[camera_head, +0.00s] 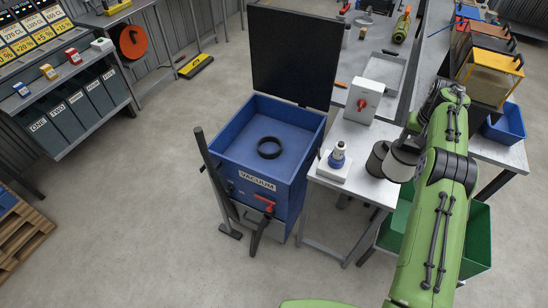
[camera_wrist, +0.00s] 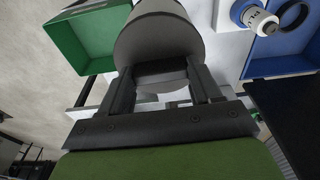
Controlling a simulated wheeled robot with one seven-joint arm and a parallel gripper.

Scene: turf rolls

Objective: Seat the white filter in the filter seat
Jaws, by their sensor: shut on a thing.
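My gripper is mostly hidden by my arm in the head view. The filter seat appears to be the black ring (camera_head: 269,147) on the floor of the open blue vacuum box (camera_head: 290,113), left of the filter and well apart from it. The ring (camera_wrist: 293,14) is also in the wrist view.
A blue-and-white nozzle-like part (camera_head: 337,155) and a grey switch box (camera_head: 365,101) are on the small table (camera_head: 352,183). The vacuum's black lid (camera_head: 294,55) stands raised behind it. A green bin (camera_head: 477,238) is at right.

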